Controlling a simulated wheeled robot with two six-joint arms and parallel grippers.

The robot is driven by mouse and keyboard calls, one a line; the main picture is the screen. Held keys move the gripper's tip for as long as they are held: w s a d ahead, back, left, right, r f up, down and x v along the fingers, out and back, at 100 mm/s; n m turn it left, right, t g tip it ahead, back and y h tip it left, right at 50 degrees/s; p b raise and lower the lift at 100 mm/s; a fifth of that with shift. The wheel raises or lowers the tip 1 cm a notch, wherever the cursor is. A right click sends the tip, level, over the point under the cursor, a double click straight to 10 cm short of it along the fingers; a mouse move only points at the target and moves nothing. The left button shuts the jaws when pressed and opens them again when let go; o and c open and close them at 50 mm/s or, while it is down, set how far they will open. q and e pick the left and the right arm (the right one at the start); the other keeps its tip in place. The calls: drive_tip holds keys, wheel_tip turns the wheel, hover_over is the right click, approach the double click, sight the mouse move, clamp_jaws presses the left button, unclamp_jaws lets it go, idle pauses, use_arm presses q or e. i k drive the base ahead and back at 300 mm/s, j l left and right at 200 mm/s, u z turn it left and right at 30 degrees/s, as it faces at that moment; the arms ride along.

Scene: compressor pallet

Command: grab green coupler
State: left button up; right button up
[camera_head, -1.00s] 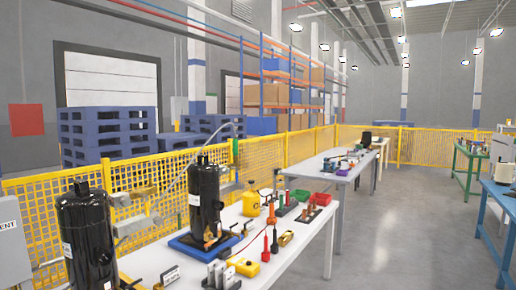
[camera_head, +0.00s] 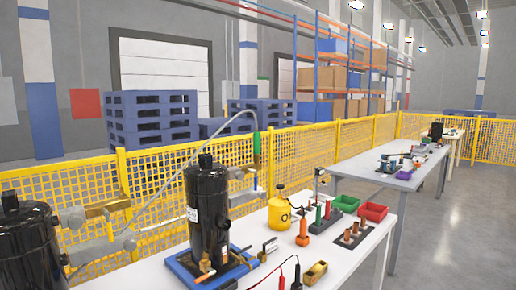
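A green coupler (camera_head: 257,148) hangs upright at the end of a thin grey hose (camera_head: 190,150), in front of the yellow fence, right of and behind the near black compressor (camera_head: 208,215). The hose arches up from the lower left and bends down into it. A small green upright piece (camera_head: 318,215) also stands in a dark holder on the white table. Neither of my grippers shows in the head view.
The near compressor stands on a blue pallet (camera_head: 190,277) on the white table (camera_head: 345,265). Another black compressor (camera_head: 28,245) is at the left. A yellow container (camera_head: 279,212), an orange tool (camera_head: 303,232) and a red bin (camera_head: 373,212) stand on the table. Open floor lies at the right.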

sight(256, 134)
drive_tip(key=i+l, duration=0.2)
drive_tip(key=i+l+u, duration=0.1)
drive_tip(key=l, duration=0.35)
drive_tip(key=i+l, duration=0.3)
drive_tip(key=i+l+u, duration=0.15)
drive_tip(key=l, duration=0.2)
drive_tip(key=i+l, duration=0.25)
drive_tip(key=i+l+u, duration=0.1)
drive_tip(key=l, duration=0.35)
drive_tip(key=i, duration=0.05)
